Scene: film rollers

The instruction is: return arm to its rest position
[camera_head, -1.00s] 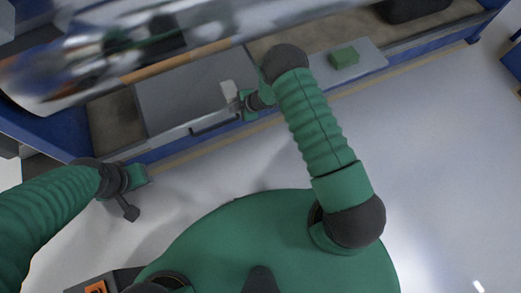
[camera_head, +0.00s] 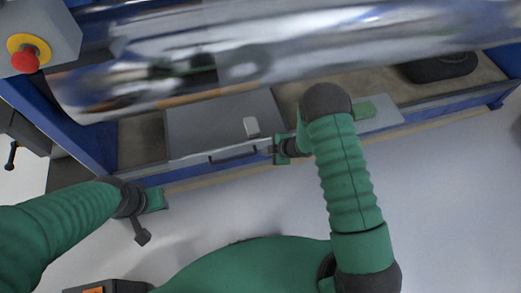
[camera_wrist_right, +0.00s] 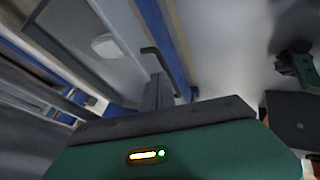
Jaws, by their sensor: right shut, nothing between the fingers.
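My right arm reaches forward with its green, ribbed forearm. My right gripper (camera_head: 272,149) is shut and empty, by the right front corner of a grey flat case (camera_head: 205,124) with a dark handle (camera_head: 233,155).
A large shiny film roller (camera_head: 290,55) spans the blue-framed bench above the case. A green block (camera_head: 365,109) on a grey plate (camera_head: 385,120) lies partly behind my right arm. A red emergency button (camera_head: 25,60) is top left. The floor at right is clear.

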